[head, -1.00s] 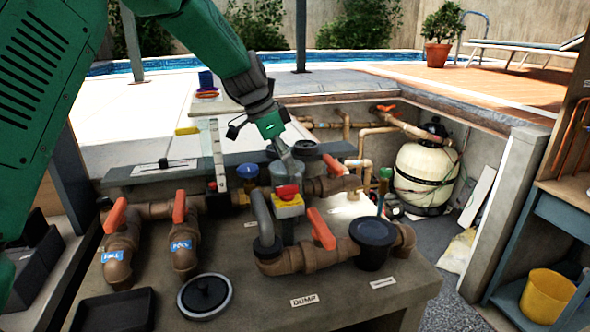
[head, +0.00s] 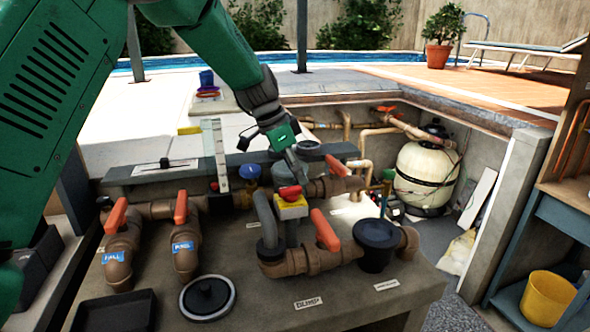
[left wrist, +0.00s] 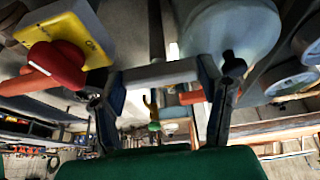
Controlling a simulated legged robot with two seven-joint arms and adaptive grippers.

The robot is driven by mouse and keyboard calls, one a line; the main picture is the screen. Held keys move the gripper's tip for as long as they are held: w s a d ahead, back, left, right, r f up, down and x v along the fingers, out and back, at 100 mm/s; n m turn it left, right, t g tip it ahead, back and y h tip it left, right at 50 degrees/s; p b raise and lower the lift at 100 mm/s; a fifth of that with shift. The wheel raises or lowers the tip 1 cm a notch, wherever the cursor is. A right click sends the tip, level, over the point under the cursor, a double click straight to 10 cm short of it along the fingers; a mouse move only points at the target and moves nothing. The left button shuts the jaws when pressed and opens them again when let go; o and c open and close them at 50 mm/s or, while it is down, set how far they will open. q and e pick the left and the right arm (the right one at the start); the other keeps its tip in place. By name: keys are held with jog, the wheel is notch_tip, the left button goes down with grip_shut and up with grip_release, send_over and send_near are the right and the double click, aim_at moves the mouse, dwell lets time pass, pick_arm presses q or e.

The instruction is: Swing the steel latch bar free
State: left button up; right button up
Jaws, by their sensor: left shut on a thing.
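My left gripper (head: 299,170) reaches down from the upper left to the pipework, just behind the yellow box with the red knob (head: 291,198). In the left wrist view, its two fingers (left wrist: 163,95) stand at either end of a short grey steel bar (left wrist: 160,73), and it is shut on that bar, which I take to be the latch bar. In the head view the bar is mostly hidden by the fingers and the grey rounded housing. The red knob and yellow box also show at upper left in the wrist view (left wrist: 85,35). My right gripper is out of view.
Brown pipes with orange handles (head: 325,230) stand close in front of the gripper. A black cup (head: 377,240), a black round lid (head: 207,296) and a black tray (head: 117,311) are on the bench. A yellow bucket (head: 547,296) sits at lower right.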

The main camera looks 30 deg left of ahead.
pick_arm(q)
jog(key=shift+s+a+n+p, duration=0.1)
jog(key=shift+n+p, duration=0.4)
jog(key=shift+r+n+y+p, duration=0.15)
jog(key=shift+n+y+p, duration=0.25)
jog(key=shift+n+p, duration=0.25)
jog(key=n+y+p, duration=0.1)
jog(key=n+p, duration=0.3)
jog(key=n+y+p, duration=0.2)
jog(key=n+p, duration=0.1)
jog(key=p, duration=0.1)
jog(key=n+y+p, duration=0.1)
jog(key=n+p, duration=0.3)
jog(key=shift+d+r+n+t, duration=0.2)
jog(key=shift+d+n+t, duration=0.05)
jog(key=shift+n+t, duration=0.1)
jog(key=shift+w+n+y+p, duration=0.25)
jog(key=shift+n+y+p, duration=0.35)
jog(key=shift+n+p, duration=0.45)
jog(key=shift+d+f+n+g+p, duration=0.15)
jog(key=shift+n+g+p, duration=0.35)
jog(key=shift+n, duration=0.45)
jog(key=shift+y, duration=0.3)
